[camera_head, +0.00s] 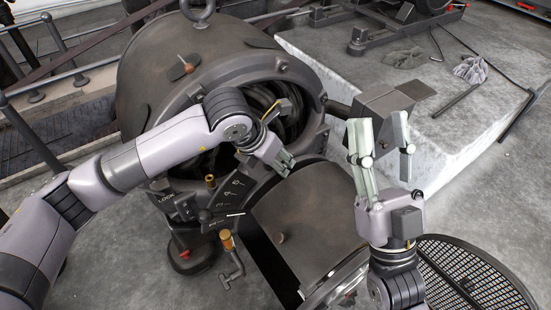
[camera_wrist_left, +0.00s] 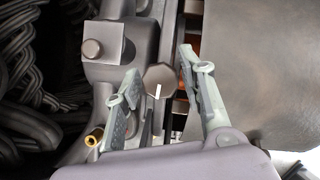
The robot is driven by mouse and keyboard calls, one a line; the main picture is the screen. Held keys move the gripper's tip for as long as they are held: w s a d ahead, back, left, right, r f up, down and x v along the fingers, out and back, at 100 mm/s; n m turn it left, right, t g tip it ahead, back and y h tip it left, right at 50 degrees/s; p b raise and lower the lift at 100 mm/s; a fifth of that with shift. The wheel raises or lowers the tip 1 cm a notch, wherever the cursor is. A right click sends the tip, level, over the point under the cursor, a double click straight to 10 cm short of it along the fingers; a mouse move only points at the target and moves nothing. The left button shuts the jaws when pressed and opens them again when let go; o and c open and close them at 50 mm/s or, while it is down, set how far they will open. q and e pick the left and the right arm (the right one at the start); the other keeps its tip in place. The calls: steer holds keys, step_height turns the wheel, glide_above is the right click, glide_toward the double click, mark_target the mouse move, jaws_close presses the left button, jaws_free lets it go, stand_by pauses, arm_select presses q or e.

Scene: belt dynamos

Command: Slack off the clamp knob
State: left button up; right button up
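In the left wrist view a dark hexagonal knob (camera_wrist_left: 158,77) with a white line on it shows between the two fingers of my left gripper (camera_wrist_left: 159,66). It looks like the clamp knob. The fingers are apart, one on each side, with a visible gap; I cannot tell whether either touches it. In the head view my left gripper (camera_head: 284,162) is at the front right rim of the dynamo housing (camera_head: 165,75), and the knob is hidden there.
A plate marked LOCK (camera_head: 180,201), with a brass-knobbed lever, is below my left wrist. A brass-topped crank (camera_head: 229,250) stands lower down. A block with a round bolt (camera_wrist_left: 92,48) is beside the knob. A stone plinth (camera_head: 455,125) is at right, a round grating (camera_head: 470,275) below.

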arm_select(q)
steer(key=shift+o, duration=0.9)
steer(key=v, duration=0.8)
steer(key=shift+f, duration=0.1)
